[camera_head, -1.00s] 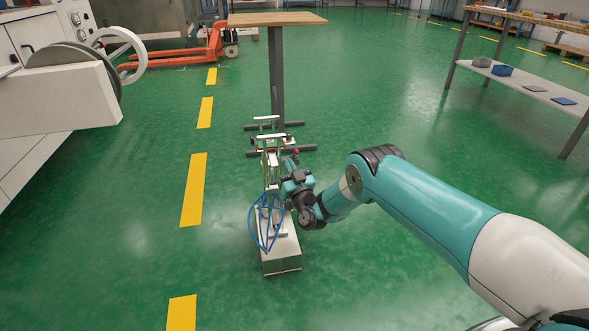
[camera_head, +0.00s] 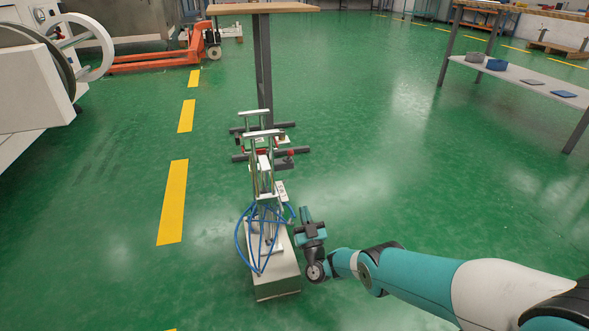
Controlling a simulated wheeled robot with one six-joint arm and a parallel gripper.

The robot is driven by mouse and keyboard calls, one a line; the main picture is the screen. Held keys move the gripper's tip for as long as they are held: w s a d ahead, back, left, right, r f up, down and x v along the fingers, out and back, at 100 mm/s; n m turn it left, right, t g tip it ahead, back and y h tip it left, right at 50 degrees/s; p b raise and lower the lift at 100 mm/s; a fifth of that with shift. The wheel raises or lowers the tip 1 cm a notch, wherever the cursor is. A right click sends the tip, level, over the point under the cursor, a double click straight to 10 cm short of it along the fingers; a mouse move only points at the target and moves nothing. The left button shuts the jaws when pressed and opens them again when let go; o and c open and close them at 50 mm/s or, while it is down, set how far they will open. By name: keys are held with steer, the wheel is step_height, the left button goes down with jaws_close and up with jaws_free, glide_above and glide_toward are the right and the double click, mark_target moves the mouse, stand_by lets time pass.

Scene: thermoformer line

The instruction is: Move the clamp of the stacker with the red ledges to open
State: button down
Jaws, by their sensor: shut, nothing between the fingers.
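The stacker stands on the floor at centre, with a pale box base (camera_head: 275,281), upright metal posts, silver crossbars (camera_head: 263,134) and looped blue hoses (camera_head: 247,243). Small red parts (camera_head: 291,153) show at its far end; I cannot tell whether they are its ledges. A small white plate with dark marks (camera_head: 281,190) sits beside the posts. The clamp is too small to make out, so its position cannot be told. My gripper (camera_head: 305,210) is shut and empty, just right of the base and hoses, seemingly apart from them.
A wooden-topped table (camera_head: 262,8) on a dark leg stands behind the stacker. An orange pallet truck (camera_head: 160,60) is at the back left, a white machine (camera_head: 30,90) at the left. A shelf rack (camera_head: 525,80) stands at the right. Green floor between is clear.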

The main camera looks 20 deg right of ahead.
mark_target(289, 156)
step_height(289, 156, down, 9)
steer(key=w+g+b, duration=0.1)
steer(key=g+b, duration=0.1)
steer(key=b, duration=0.5)
steer(key=w+r+t+b, duration=0.2)
steer(key=w+r, duration=0.2)
steer(key=r, duration=0.6)
steer(key=w+r+t+b, duration=0.1)
steer(key=w+r+b, duration=0.2)
steer(key=r, duration=0.7)
steer(key=shift+w+r+t, duration=0.25)
steer(key=shift+w+t, duration=0.15)
steer(key=shift+w, duration=0.7)
steer(key=shift+r, duration=0.1)
